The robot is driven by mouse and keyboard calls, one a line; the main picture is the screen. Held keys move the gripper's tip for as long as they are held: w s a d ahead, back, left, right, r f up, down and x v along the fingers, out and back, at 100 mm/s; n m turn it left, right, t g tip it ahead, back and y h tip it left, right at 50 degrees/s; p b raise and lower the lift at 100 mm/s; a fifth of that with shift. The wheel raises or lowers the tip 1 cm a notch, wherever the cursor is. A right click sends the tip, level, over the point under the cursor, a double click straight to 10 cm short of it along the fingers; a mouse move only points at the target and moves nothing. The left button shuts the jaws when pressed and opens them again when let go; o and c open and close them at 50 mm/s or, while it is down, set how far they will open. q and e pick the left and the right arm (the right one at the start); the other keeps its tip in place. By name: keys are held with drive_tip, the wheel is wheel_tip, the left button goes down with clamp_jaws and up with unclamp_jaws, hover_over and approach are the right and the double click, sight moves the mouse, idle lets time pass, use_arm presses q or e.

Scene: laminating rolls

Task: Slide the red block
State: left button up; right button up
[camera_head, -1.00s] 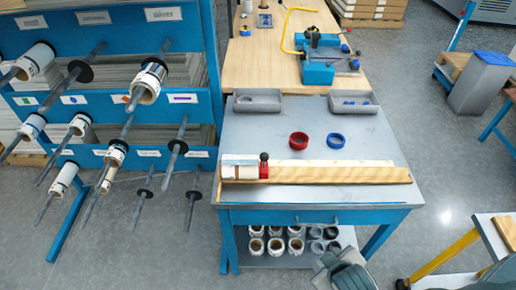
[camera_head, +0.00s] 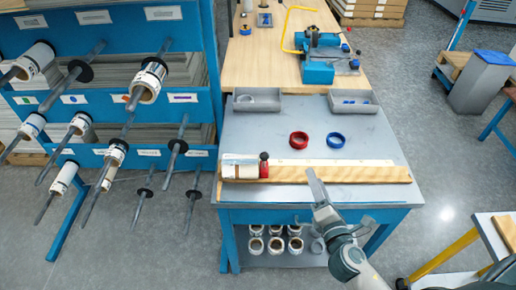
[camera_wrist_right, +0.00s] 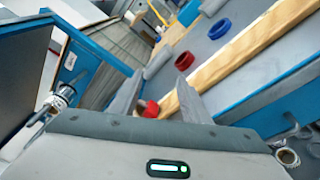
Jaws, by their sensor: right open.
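The red block (camera_head: 264,166) with a dark knob stands on the wooden fixture (camera_head: 345,174) near its left end. It touches or nearly touches the right end of a white roll (camera_head: 238,171). In the right wrist view the red block (camera_wrist_right: 151,109) shows between the fingers, partly hidden by them. My right gripper (camera_head: 315,185) is above the front edge of the table, to the right of the block and apart from it. Its fingers (camera_wrist_right: 155,95) are open and empty. My left gripper is not in view.
A red ring (camera_head: 299,140) and a blue ring (camera_head: 336,140) lie on the table behind the fixture. Two grey trays (camera_head: 257,108) stand at the table's back. A blue rack (camera_head: 110,105) with rolls on rods stands to the left.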

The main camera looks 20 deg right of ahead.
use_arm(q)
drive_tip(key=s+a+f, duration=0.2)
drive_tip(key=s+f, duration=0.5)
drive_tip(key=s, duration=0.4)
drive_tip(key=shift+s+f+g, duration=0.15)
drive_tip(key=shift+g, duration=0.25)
use_arm(e)
drive_tip(key=w+a+f+n+y, duration=0.1)
drive_tip(key=a+n+y, duration=0.6)
drive_tip(key=n, duration=0.7)
drive_tip(key=shift+w+f, duration=0.2)
drive_tip(key=shift+w, duration=0.3)
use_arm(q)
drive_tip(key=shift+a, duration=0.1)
use_arm(e)
drive_tip(key=shift+w, duration=0.1)
drive_tip(key=p, duration=0.3)
hover_over(261, 162)
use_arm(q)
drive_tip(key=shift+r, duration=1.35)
use_arm(e)
drive_tip(key=shift+x, duration=0.8)
drive_tip(key=shift+a, duration=0.1)
drive_tip(key=shift+c, duration=0.6)
clamp_jaws()
